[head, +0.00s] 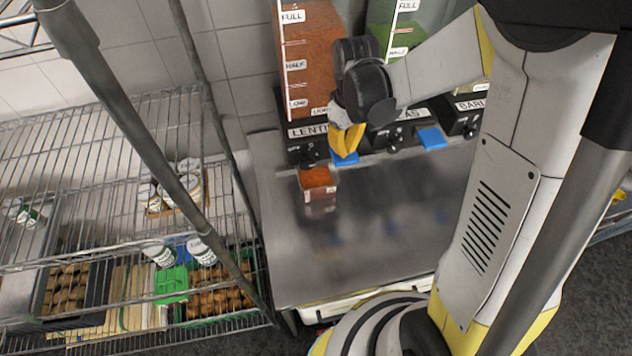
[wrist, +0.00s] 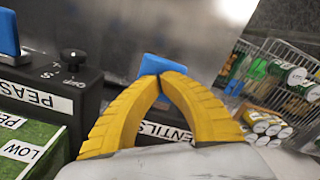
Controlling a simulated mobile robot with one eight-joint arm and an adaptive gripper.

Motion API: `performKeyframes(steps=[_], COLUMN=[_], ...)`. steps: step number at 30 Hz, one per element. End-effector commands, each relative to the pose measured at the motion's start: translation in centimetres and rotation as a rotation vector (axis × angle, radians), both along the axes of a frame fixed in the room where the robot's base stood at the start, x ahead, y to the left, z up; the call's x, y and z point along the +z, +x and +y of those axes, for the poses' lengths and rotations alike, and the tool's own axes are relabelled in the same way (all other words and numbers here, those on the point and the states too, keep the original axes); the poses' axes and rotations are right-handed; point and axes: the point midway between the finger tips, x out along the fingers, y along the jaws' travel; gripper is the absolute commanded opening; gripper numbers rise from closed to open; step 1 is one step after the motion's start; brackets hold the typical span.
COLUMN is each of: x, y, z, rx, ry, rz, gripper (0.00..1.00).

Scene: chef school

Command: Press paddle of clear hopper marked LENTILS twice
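The clear hopper marked LENTILS (head: 308,60) stands against the tiled wall in the head view, with orange lentils inside and a black base. Its blue paddle (head: 345,158) sticks out at the base's front right; it also shows in the wrist view (wrist: 158,64). My gripper (head: 346,154) has yellow fingers that converge with tips together, right at this paddle; whether they touch it I cannot tell. Nothing shows between the fingers. In the wrist view, the fingers partly hide the LENTILS label (wrist: 165,131). A small clear container (head: 320,192) with orange lentils stands before the base.
The PEAS hopper (wrist: 42,95) stands beside it, with its own blue paddle (head: 432,138). A further hopper base (head: 462,112) stands to the right. The steel counter (head: 370,235) is mostly clear. A wire rack (head: 110,230) with cans and food trays stands to the left.

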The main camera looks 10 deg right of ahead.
Motion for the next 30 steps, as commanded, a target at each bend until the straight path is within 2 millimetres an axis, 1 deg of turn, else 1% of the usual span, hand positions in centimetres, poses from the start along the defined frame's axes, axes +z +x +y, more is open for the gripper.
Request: performKeyframes(steps=[1,23,30], x=[-0.4,-3.3,-3.1], y=[0.0,0.0,0.0], z=[0.0,0.0,0.0], rx=[0.0,0.0,0.0], ry=[0.0,0.0,0.0], rz=[0.0,0.0,0.0], gripper=[0.0,0.0,0.0])
